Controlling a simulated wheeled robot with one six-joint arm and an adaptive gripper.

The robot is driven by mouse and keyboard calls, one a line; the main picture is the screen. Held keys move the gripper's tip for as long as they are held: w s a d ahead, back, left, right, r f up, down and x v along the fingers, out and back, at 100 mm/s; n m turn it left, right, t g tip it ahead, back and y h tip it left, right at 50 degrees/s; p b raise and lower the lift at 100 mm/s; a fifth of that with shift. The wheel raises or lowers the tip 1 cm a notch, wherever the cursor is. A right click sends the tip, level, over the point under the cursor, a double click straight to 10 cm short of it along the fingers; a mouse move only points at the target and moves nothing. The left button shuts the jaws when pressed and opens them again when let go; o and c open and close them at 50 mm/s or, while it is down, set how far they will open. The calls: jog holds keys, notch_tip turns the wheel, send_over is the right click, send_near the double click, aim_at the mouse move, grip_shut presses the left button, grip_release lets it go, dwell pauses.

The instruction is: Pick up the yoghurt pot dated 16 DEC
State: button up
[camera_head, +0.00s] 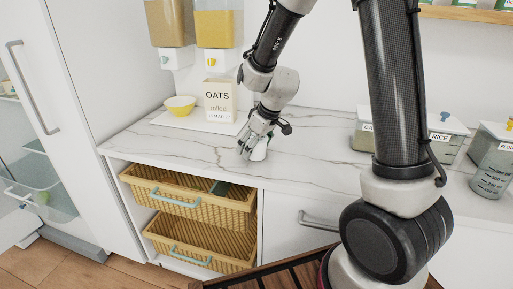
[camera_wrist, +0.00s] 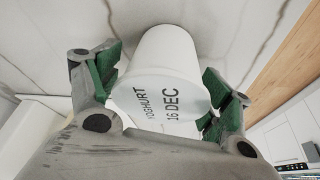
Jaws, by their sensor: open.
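The yoghurt pot (camera_wrist: 168,62) is white, with "YOGHURT" and "16 DEC" printed in dark letters on its lid, which faces the wrist camera. In the head view the pot (camera_head: 259,154) stands on the marble counter, partly hidden by my gripper. My gripper (camera_head: 251,146) is over the pot, pointing down. In the wrist view my gripper (camera_wrist: 160,95) is open, with one green-padded finger on each side of the pot. The left finger looks very near the pot's side; I cannot tell whether either finger touches it.
Lidded containers, one marked RICE (camera_head: 440,137), stand at the right. The marble counter (camera_head: 310,160) is clear between. Wicker drawers (camera_head: 190,192) sit below.

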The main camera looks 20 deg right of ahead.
jog(key=shift+w+f, duration=0.15)
jog(key=shift+f, duration=0.15)
jog(key=c, duration=1.1)
